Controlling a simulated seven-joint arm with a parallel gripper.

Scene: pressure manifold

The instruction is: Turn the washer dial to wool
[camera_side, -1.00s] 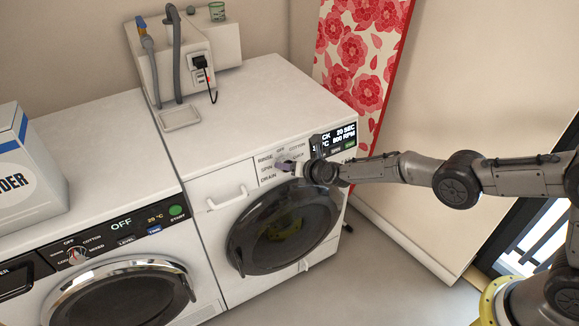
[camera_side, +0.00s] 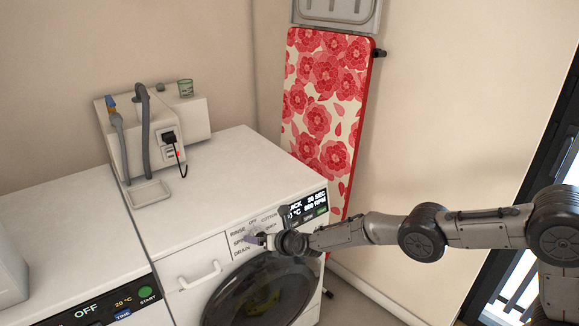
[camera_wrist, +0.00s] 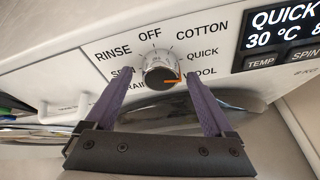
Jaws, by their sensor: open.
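The washer dial (camera_wrist: 161,72) is a round silver knob on the white front panel. Its orange mark points to the right, toward the QUICK and WOOL side. The display (camera_wrist: 283,28) reads QUICK, 30 °C. My gripper (camera_wrist: 159,75) is open, with one purple finger on each side of the dial; I cannot tell whether they touch it. In the side view my gripper (camera_side: 259,239) is at the panel of the right washer (camera_side: 190,271) and hides the dial.
A white drawer handle (camera_side: 199,276) sticks out left of the dial, and the round dark door (camera_side: 262,296) is below. A second machine's panel (camera_side: 104,309), reading OFF, is at lower left. A flowered ironing board (camera_side: 325,105) leans against the wall behind.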

